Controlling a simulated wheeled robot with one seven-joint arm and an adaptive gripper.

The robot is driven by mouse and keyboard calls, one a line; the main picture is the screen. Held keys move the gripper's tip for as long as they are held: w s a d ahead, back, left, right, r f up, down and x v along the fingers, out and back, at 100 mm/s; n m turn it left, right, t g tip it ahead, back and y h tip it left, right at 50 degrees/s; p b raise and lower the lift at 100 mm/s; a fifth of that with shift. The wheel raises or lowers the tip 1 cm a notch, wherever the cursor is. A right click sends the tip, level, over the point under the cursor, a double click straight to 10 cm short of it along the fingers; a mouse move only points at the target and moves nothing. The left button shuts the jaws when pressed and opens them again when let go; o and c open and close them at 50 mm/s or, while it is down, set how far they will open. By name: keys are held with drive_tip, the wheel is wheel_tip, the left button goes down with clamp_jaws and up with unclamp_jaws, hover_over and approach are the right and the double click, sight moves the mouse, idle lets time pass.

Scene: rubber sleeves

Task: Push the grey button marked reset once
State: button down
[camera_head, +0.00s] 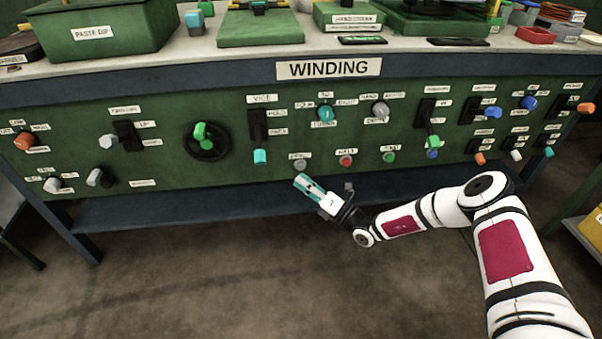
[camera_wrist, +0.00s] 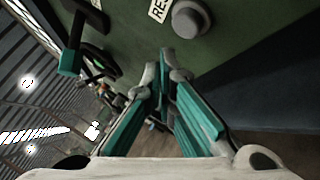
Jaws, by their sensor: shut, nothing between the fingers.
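The grey reset button (camera_head: 300,164) is a small round knob low on the green front panel, under a white label. In the wrist view the grey button (camera_wrist: 188,20) is at the top, beside a label of which "RES" can be read. My gripper (camera_head: 298,179) has teal finger pads and is shut and empty. Its tips are just below the button in the head view. In the wrist view the fingertips (camera_wrist: 168,66) are close together, below the button in the picture, with a gap between them. How far the tips are from the panel is hard to tell.
A red button (camera_head: 345,161) and a green button (camera_head: 389,157) are right of the grey one. A teal-handled lever (camera_head: 260,156) hangs to its upper left and also shows in the wrist view (camera_wrist: 70,58). The bench top (camera_head: 200,48) holds several items. Floor below is clear.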

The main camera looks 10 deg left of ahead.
drive_tip(key=shift+w+a+b, duration=0.25)
drive_tip(key=shift+w+b, duration=0.15)
drive_tip(key=shift+w, duration=0.35)
drive_tip(key=shift+w, duration=0.1)
idle(0.9)
drive_tip(key=shift+w+a+b, duration=0.1)
drive_tip(key=shift+w+b, duration=0.2)
drive_tip(key=shift+b, duration=0.1)
drive_tip(key=shift+w+a+b, duration=0.1)
drive_tip(key=shift+w+b, duration=0.2)
idle(0.5)
idle(0.4)
drive_tip(key=shift+s+d+p, duration=0.2)
drive_tip(key=shift+s+p, duration=0.4)
drive_tip(key=shift+s, duration=0.15)
drive_tip(key=shift+s+d+p, duration=0.25)
drive_tip(key=shift+s+p, duration=0.3)
drive_tip(key=shift+s, duration=0.25)
drive_tip(key=shift+s+d+p, duration=0.2)
drive_tip(key=shift+s+p, duration=0.35)
drive_tip(key=shift+s, duration=0.25)
drive_tip(key=shift+s+d+p, duration=0.25)
drive_tip(key=shift+s+p, duration=0.3)
drive_tip(key=shift+s, duration=0.25)
